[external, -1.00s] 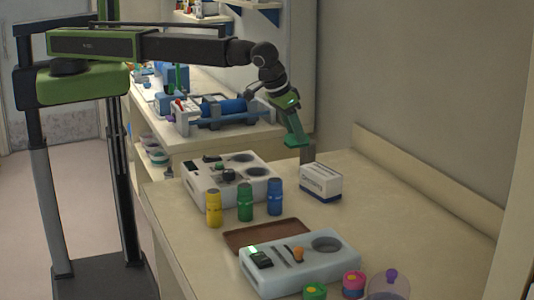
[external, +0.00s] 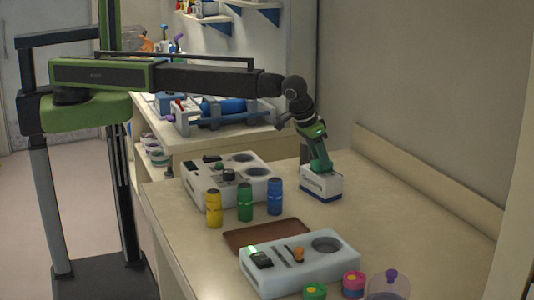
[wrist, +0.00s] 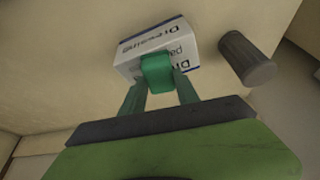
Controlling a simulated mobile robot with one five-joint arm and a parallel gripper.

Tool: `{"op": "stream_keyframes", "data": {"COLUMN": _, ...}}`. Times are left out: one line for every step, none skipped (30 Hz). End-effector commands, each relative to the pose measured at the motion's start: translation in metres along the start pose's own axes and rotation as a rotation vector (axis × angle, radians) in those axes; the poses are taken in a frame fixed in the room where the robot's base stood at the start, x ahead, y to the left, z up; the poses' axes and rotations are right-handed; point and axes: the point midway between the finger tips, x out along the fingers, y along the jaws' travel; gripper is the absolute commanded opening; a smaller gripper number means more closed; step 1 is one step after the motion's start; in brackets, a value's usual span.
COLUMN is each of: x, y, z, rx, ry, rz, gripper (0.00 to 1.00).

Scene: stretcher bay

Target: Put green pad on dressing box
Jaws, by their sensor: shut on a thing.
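The dressing box (external: 322,185) is a white carton with a blue band, on the counter near the wall. It also shows in the wrist view (wrist: 140,43). My gripper (external: 320,168) points down over the box in the external view. In the wrist view my gripper (wrist: 160,82) is shut on the green pad (wrist: 157,72), a small green block between the fingertips. The pad overlaps the box in the wrist view. I cannot tell whether it touches the box top. In the external view the pad is hard to tell from the green fingers.
A dark grey cylinder (wrist: 246,58) stands beside the box. Yellow (external: 213,208), green (external: 245,202) and blue bottles (external: 275,197) stand to the left. A brown tray (external: 240,240) and a white device (external: 340,262) lie nearer. The counter to the right (external: 420,235) is clear.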

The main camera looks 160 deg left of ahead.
Motion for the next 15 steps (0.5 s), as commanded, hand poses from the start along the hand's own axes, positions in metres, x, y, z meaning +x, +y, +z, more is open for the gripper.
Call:
{"op": "stream_keyframes", "data": {"x": -0.0009, "y": 0.0001, "z": -0.0002, "rx": 0.000, "ry": 0.000, "rz": 0.000, "gripper": 0.00}}
{"op": "stream_keyframes", "data": {"x": -0.0018, "y": 0.0001, "z": -0.0005, "rx": 0.000, "ry": 0.000, "rz": 0.000, "gripper": 0.00}}
{"op": "stream_keyframes", "data": {"x": -0.0020, "y": 0.0001, "z": -0.0007, "rx": 0.000, "ry": 0.000, "rz": 0.000, "gripper": 0.00}}
{"op": "stream_keyframes", "data": {"x": -0.0021, "y": 0.0001, "z": -0.0007, "rx": 0.000, "ry": 0.000, "rz": 0.000, "gripper": 0.00}}
{"op": "stream_keyframes", "data": {"x": -0.0020, "y": 0.0001, "z": -0.0006, "rx": 0.000, "ry": 0.000, "rz": 0.000, "gripper": 0.00}}
{"op": "stream_keyframes", "data": {"x": -0.0010, "y": 0.0001, "z": -0.0002, "rx": 0.000, "ry": 0.000, "rz": 0.000, "gripper": 0.00}}
{"op": "stream_keyframes", "data": {"x": 0.0002, "y": 0.0001, "z": 0.0003, "rx": 0.000, "ry": 0.000, "rz": 0.000, "gripper": 0.00}}
{"op": "stream_keyframes", "data": {"x": 0.0015, "y": 0.0001, "z": 0.0008, "rx": 0.000, "ry": 0.000, "rz": 0.000, "gripper": 0.00}}
{"op": "stream_keyframes", "data": {"x": 0.0028, "y": 0.0001, "z": 0.0013, "rx": 0.000, "ry": 0.000, "rz": 0.000, "gripper": 0.00}}
{"op": "stream_keyframes", "data": {"x": 0.0011, "y": 0.0001, "z": 0.0006, "rx": 0.000, "ry": 0.000, "rz": 0.000, "gripper": 0.41}}
{"op": "stream_keyframes", "data": {"x": 0.0008, "y": 0.0001, "z": 0.0005, "rx": 0.000, "ry": 0.000, "rz": 0.000, "gripper": 0.45}}
{"op": "stream_keyframes", "data": {"x": 0.0007, "y": 0.0001, "z": 0.0005, "rx": 0.000, "ry": 0.000, "rz": 0.000, "gripper": 0.50}}
{"op": "stream_keyframes", "data": {"x": 0.0007, "y": 0.0001, "z": 0.0004, "rx": 0.000, "ry": 0.000, "rz": 0.000, "gripper": 0.54}}
{"op": "stream_keyframes", "data": {"x": 0.0007, "y": 0.0001, "z": 0.0005, "rx": 0.000, "ry": 0.000, "rz": 0.000, "gripper": 0.58}}
{"op": "stream_keyframes", "data": {"x": 0.0007, "y": 0.0001, "z": 0.0005, "rx": 0.000, "ry": 0.000, "rz": 0.000, "gripper": 0.59}}
